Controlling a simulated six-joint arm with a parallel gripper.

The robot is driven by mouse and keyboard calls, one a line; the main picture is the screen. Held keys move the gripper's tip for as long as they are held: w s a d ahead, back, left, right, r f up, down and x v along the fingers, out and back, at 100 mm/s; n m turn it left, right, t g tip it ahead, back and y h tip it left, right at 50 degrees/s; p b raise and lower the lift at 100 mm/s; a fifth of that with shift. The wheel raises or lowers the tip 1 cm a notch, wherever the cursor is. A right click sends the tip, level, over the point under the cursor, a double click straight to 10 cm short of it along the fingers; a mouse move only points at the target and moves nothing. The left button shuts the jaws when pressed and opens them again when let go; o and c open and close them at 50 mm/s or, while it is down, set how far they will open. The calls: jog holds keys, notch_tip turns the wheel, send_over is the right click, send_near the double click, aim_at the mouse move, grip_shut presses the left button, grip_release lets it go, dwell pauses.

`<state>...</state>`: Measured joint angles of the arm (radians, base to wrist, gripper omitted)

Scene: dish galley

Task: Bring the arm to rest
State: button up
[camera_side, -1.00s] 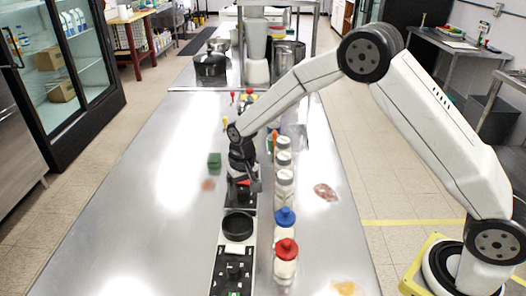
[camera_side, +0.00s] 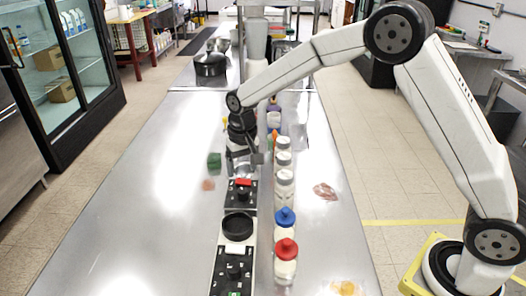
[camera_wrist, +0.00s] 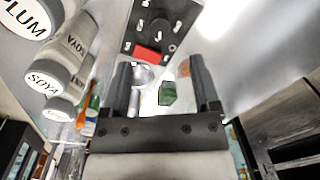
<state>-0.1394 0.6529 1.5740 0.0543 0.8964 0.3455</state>
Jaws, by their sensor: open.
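My gripper (camera_side: 240,165) is above the steel counter (camera_side: 130,220), over the far end of a row of black panels. In the wrist view its two dark fingers (camera_wrist: 160,90) are apart with nothing held between them. Beyond the fingertips lies a black panel with a red block (camera_wrist: 148,55); the red block also shows in the side view (camera_side: 243,182). A green cube (camera_side: 214,161) sits on the counter to the left of my gripper, and it also shows in the wrist view (camera_wrist: 167,93).
Several lidded jars stand right of the panels, including one with a blue lid (camera_side: 285,217) and one with a red lid (camera_side: 286,248). A black round dish (camera_side: 238,226) sits on the panels. Pots (camera_side: 210,63) stand farther back. The counter's left side is clear.

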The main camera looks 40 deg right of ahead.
jog(key=shift+r, duration=0.1)
dwell(0.3)
jog(key=s+d+n+t, duration=0.1)
jog(key=s+d, duration=0.3)
jog(key=s, duration=0.7)
jog(key=s+d+n+t, duration=0.1)
jog(key=s+d, duration=0.2)
jog(key=s, duration=0.8)
jog(key=shift+d+n+h, duration=0.3)
jog(key=shift+d+n, duration=0.1)
